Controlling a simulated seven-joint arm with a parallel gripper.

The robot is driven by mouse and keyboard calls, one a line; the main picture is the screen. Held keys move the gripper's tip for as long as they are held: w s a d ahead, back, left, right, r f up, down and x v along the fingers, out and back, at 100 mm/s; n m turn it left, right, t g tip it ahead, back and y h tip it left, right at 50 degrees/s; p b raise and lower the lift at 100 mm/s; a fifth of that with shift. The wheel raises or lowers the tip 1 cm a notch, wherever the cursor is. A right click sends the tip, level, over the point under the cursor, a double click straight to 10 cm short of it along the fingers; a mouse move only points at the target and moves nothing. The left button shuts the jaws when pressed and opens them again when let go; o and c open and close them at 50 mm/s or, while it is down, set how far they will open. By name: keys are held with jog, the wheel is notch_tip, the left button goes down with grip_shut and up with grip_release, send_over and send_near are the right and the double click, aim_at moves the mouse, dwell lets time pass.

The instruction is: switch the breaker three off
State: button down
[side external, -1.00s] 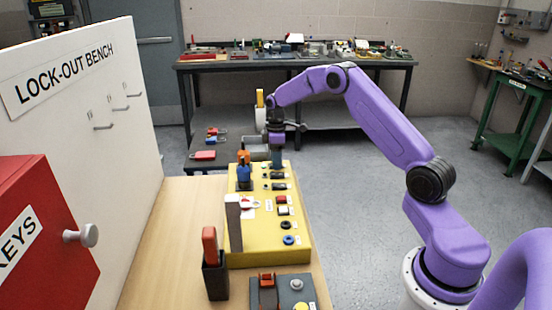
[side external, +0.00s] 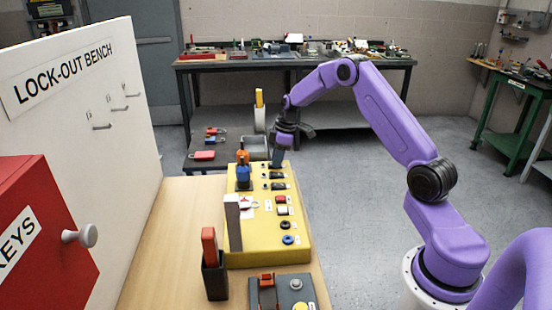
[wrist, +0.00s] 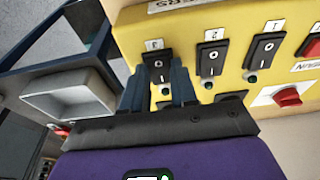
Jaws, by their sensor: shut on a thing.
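The yellow breaker panel (side external: 262,215) lies on the bench. In the wrist view its black breakers stand in a row, the leftmost being breaker three (wrist: 158,62) under a small label. The breaker two (wrist: 211,58) and the breaker one (wrist: 262,50) are to its right. My gripper (wrist: 160,68) has its two dark fingers on either side of breaker three, shut on it.
A red rotary switch (wrist: 288,96) is right of the breakers in the wrist view. A grey tray (wrist: 68,95) stands left of the panel. In the side view, blue and orange handles (side external: 243,170) rise close left of my gripper.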

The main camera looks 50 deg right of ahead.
dwell(0.4)
jog(key=c, duration=0.9)
grip_release()
jog(key=v, duration=1.7)
jog(key=shift+s+d+r, duration=0.1)
jog(key=shift+s+d, duration=0.2)
jog(key=shift+s, duration=0.05)
